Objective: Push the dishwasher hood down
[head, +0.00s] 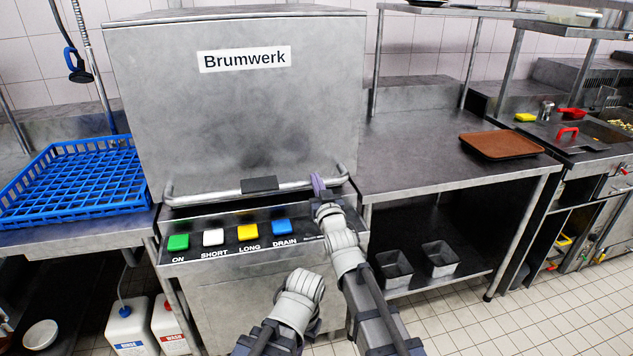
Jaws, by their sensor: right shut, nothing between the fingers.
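The dishwasher hood (230,110) is a large grey metal box labelled "Brumwerk" in the middle of the head view. Its bar handle (215,191) runs across the lower front, with a dark block at its middle. The hood's lower edge is low, just above the button panel; I cannot tell whether it is fully seated. My right gripper (318,186) is shut and empty at the right part of the handle. Its purple fingers overlap the bar; whether they touch it is unclear. My left gripper is not in view.
The button panel (263,250) has green, white, yellow and blue buttons below the handle. A blue rack (75,212) stands on the left counter. A steel table (425,170) with a brown tray (502,145) is at right. Two bottles stand on the floor at lower left.

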